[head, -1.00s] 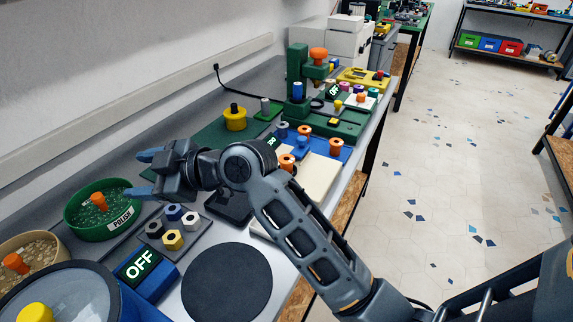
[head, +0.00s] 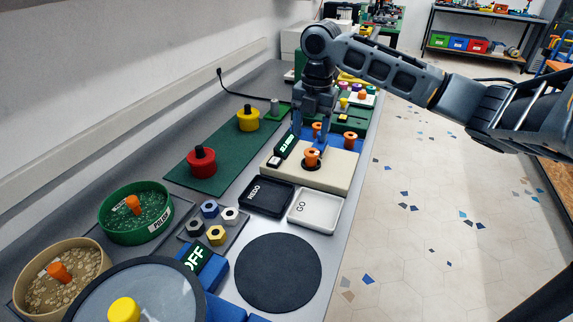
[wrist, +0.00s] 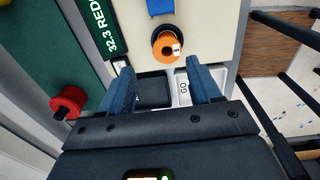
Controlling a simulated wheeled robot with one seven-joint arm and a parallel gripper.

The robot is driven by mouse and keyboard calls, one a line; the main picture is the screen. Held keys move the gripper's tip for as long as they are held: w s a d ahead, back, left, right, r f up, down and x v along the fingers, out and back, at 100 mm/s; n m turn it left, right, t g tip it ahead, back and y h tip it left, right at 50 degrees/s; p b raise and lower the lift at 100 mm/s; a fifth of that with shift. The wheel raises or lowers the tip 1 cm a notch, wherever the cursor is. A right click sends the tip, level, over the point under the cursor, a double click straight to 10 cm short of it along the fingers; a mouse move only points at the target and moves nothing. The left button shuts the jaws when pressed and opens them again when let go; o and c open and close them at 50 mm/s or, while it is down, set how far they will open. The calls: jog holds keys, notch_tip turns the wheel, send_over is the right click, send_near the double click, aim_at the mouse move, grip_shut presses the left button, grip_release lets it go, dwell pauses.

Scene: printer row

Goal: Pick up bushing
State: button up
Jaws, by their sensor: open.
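An orange bushing (head: 311,157) sits on a dark round spot on the cream block (head: 335,176). It shows in the wrist view as an orange ring with a dark hole and a small pale mark (wrist: 167,46). My gripper (head: 309,136) points down over the cream block, close to the bushing. In the wrist view, my gripper (wrist: 160,70) has its blue fingers spread apart with nothing between them, and the bushing lies just beyond the fingertips. I cannot tell the exact height gap. More orange bushings (head: 350,138) stand behind, on a blue base.
A black REDO tray (head: 266,197) and a white GO tray (head: 314,210) lie before the block. A green mat (head: 215,176) with red and yellow knobbed pieces lies left. A bare dark disc (head: 278,272) lies nearer.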

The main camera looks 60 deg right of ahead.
aim_at(311, 153)
jog(key=shift+s+d+r+g, duration=0.1)
jog(key=shift+s+d+g, duration=0.2)
jog(key=shift+s, duration=0.2)
jog(key=shift+w+a+f+p, duration=0.15)
jog(key=shift+f+p, duration=0.1)
jog(key=shift+f, duration=1.05)
jog(key=shift+s+a+f+p, duration=0.1)
jog(key=shift+f+p, duration=0.2)
jog(key=shift+f, duration=0.95)
jog(key=shift+w+a+f+p, duration=0.15)
jog(key=shift+f+p, duration=0.1)
jog(key=shift+f, duration=1.05)
jog(key=c, duration=1)
jog(key=shift+r, duration=0.15)
